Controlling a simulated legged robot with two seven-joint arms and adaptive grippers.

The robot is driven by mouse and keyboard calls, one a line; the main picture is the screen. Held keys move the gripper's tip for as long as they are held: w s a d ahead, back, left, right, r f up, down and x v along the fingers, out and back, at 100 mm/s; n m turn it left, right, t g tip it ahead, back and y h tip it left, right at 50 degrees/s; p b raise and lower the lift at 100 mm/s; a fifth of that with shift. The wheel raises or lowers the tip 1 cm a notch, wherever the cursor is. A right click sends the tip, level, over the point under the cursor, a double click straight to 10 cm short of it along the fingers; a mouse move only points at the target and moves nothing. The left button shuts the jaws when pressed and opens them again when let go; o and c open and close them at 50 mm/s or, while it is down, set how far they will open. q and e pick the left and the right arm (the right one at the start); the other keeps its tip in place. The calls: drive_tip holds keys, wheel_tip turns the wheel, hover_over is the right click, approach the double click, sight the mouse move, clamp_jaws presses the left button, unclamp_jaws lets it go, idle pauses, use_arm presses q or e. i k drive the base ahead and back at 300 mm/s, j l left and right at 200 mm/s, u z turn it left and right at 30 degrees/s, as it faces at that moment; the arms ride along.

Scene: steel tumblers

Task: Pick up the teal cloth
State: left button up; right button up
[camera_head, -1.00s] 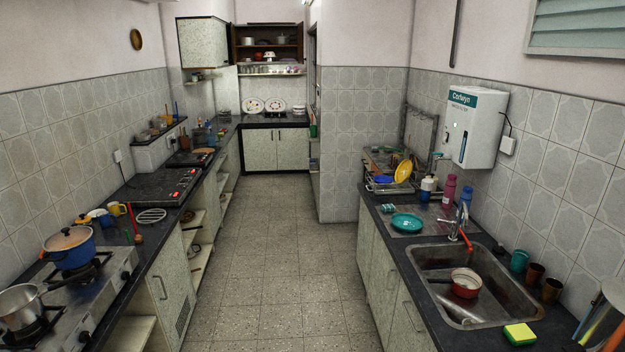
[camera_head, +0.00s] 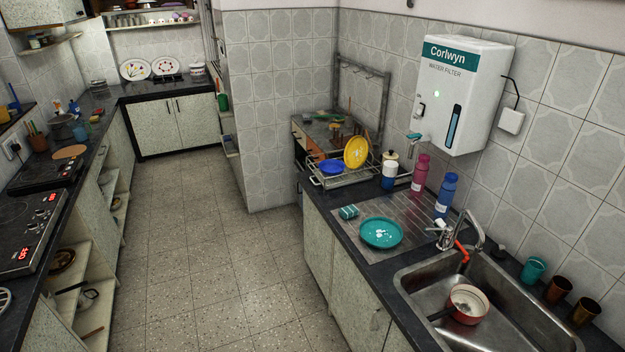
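A small folded teal cloth (camera_head: 348,212) with pale stripes lies on the drainboard beside the sink, close to the counter's left edge. A round teal plate (camera_head: 381,232) sits just to its right and nearer to me. The cloth looks fully uncovered. Neither of my grippers shows in the head view.
A dish rack (camera_head: 345,178) with a blue bowl and a yellow plate stands behind the cloth. Pink (camera_head: 420,172) and blue (camera_head: 446,194) bottles stand by the wall. The sink (camera_head: 510,310) holds a red pan (camera_head: 467,304). The floor aisle (camera_head: 205,230) is clear.

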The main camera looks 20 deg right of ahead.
sight(348, 212)
drive_tip(key=i+j+z, duration=0.1)
drive_tip(key=i, duration=1.85)
